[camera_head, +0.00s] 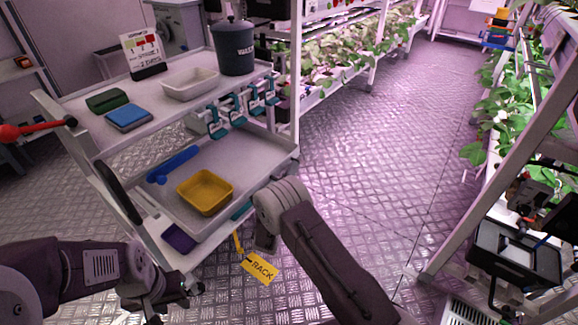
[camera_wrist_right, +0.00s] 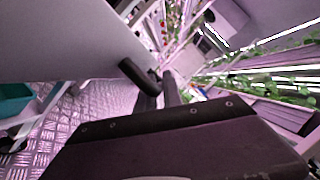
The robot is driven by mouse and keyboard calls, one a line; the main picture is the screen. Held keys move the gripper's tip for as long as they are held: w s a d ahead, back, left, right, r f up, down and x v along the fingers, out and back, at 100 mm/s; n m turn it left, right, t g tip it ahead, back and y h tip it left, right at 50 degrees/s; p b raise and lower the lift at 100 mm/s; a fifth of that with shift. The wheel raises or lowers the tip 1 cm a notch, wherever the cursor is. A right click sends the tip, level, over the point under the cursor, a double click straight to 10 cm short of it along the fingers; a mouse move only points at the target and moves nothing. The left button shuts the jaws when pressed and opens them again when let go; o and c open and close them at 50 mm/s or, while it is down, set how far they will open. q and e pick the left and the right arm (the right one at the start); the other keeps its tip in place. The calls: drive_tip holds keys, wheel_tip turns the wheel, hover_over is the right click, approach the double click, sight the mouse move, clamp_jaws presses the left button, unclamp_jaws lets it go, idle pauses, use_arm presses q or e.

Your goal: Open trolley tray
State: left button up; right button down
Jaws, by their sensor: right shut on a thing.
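The grey trolley tray (camera_head: 225,160) is the trolley's middle level, with a yellow bin (camera_head: 205,192) and a blue tool (camera_head: 173,164) in it. My right gripper (camera_head: 264,240) is at the tray's front edge, its fingertips hidden by my arm in the head view. In the right wrist view my right gripper (camera_wrist_right: 160,92) is shut on a dark handle (camera_wrist_right: 138,74) against a pale grey panel (camera_wrist_right: 85,40). My left gripper (camera_head: 172,300) is low at the trolley's front left, apart from the tray; its jaw opening is unclear.
The trolley's top shelf (camera_head: 95,100) holds a dark waste bin (camera_head: 233,47), a white tray (camera_head: 190,83), and green and blue pads. Teal clips (camera_head: 237,105) hang below it. A yellow RACK tag (camera_head: 257,268) lies near my right arm. The aisle floor (camera_head: 375,130) is clear; plant racks flank it.

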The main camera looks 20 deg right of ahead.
drive_tip(key=shift+s+d+f, duration=0.1)
drive_tip(key=shift+s+d, duration=0.2)
drive_tip(key=shift+s, duration=0.1)
drive_tip(key=c, duration=1.8)
unclamp_jaws()
drive_tip(key=shift+o, duration=0.2)
drive_tip(key=p+v, duration=0.3)
drive_tip(key=v, duration=0.6)
